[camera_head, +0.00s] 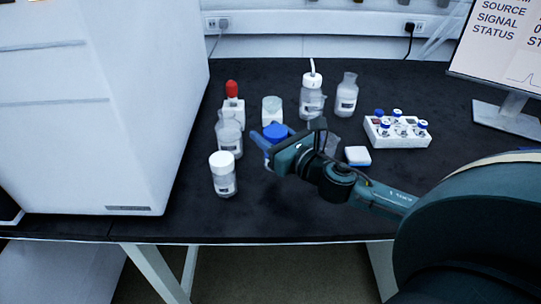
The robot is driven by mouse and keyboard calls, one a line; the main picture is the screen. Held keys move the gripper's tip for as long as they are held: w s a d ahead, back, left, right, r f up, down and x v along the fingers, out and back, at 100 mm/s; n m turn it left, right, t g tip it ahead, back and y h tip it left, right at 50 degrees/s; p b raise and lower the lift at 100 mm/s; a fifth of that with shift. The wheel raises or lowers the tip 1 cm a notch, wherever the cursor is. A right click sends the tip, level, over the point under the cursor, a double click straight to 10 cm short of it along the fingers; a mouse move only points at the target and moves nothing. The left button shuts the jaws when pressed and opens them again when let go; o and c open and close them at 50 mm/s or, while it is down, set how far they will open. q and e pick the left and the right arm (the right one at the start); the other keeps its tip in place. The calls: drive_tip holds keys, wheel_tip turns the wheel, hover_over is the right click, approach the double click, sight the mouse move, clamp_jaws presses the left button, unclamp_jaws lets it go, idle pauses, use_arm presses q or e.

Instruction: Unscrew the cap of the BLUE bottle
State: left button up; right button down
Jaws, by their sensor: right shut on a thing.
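The blue cap (275,131) shows on top of the blue bottle near the middle of the table. The bottle's body is mostly hidden behind my right gripper. My right gripper (275,139) comes in from the right and is shut on the blue cap, with its fingers at the cap's sides. I cannot tell whether the cap has turned on the bottle. My left gripper is not in view.
A white-capped bottle (222,174) and a clear flask (229,134) stand close to the left. A red-topped dropper (232,92), a jar (272,109) and two bottles stand behind. A vial rack (397,140) and a small white-and-blue box (357,156) are right.

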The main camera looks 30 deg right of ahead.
drive_tip(key=shift+f+b, duration=0.85)
drive_tip(key=shift+f, duration=1.25)
drive_tip(key=c, duration=0.7)
unclamp_jaws()
drive_tip(key=shift+r, duration=0.15)
drive_tip(key=s, duration=0.3)
drive_tip(key=s+d, duration=0.1)
drive_tip(key=s, duration=0.3)
drive_tip(key=s+b, duration=0.1)
drive_tip(key=s, duration=0.2)
drive_tip(key=shift+s+d, duration=0.15)
drive_tip(key=shift+d, duration=0.05)
drive_tip(key=shift+s+d, duration=0.1)
drive_tip(key=shift+s, duration=0.7)
